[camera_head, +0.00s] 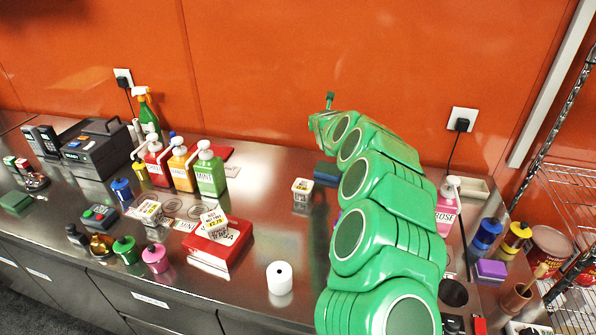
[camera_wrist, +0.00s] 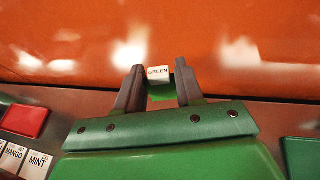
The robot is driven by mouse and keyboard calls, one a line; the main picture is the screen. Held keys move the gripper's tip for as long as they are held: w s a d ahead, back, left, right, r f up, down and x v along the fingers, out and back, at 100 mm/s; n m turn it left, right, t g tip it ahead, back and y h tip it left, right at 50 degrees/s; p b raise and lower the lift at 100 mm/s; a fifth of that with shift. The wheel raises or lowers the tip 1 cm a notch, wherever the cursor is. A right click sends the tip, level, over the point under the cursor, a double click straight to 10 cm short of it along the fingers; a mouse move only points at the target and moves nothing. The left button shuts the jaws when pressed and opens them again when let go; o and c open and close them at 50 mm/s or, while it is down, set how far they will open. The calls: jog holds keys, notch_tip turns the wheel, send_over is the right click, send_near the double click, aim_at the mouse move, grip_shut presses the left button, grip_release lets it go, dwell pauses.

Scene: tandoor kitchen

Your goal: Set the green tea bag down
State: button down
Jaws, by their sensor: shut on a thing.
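The green tea bag (camera_wrist: 158,74), a small packet with a white label reading GREEN above a green part, is between the dark fingers of my gripper (camera_wrist: 159,84) in the wrist view. My gripper is shut on it, with the orange wall behind. In the head view my green arm reaches to the back of the counter, and its end (camera_head: 322,122) is near the wall. The tea bag cannot be made out clearly there.
Labels reading MANGO and MINT (camera_wrist: 36,163) and a red item (camera_wrist: 24,120) lie at left in the wrist view. Pump bottles (camera_head: 182,168) stand left of my arm. A tub (camera_head: 302,190), red box (camera_head: 222,246) and white roll (camera_head: 280,277) are nearer. Bare counter (camera_head: 262,170) lies between.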

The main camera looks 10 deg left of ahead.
jog(key=s+a+m+g+h, duration=0.1)
jog(key=s+m+g+h, duration=0.2)
jog(key=s+m+h, duration=1.35)
jog(key=shift+w+a+f+n+y, duration=0.7)
jog(key=shift+w+a+f+n, duration=0.25)
jog(key=shift+w+f, duration=0.45)
jog(key=shift+w+a+f+n+y, duration=0.7)
jog(key=shift+w+a+f, duration=0.4)
jog(key=shift+f, duration=0.45)
jog(key=shift+w+a+f+n+y, duration=0.65)
jog(key=shift+w+a+f+n, duration=0.3)
jog(key=shift+w+f, duration=0.45)
jog(key=shift+a+f, duration=0.1)
jog(key=shift+f, duration=0.05)
jog(key=shift+f, duration=0.15)
jog(key=shift+f+g, duration=0.3)
jog(key=shift+f, duration=1.2)
jog(key=shift+f, duration=0.1)
